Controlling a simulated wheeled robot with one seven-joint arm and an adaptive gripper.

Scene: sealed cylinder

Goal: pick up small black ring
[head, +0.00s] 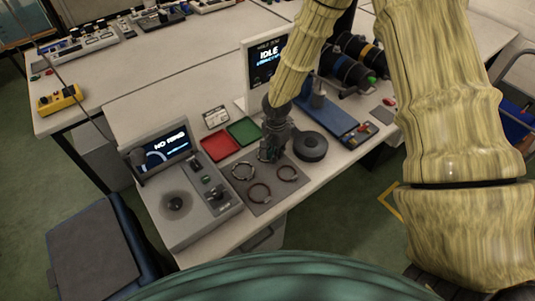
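Three thin dark rings lie flat on a grey mat (264,209) at the front of the table. One ring (288,181) is on the right, one ring (259,203) is nearest the front, and one ring (243,180) is on the left. The right one looks slightly the smallest; I cannot tell for sure which is the small black ring. My gripper (268,155) points down over the back part of the mat, just behind the rings. Its fingers are dark and small here, so I cannot tell if they are open or hold anything.
A thick black disc (310,146) stands right of my gripper. Red (219,147) and green (244,131) trays lie behind the mat. A console (176,205) reading "NO RING" is at left. A screen (268,65) reading "IDLE" and a blue-based device (340,122) stand behind.

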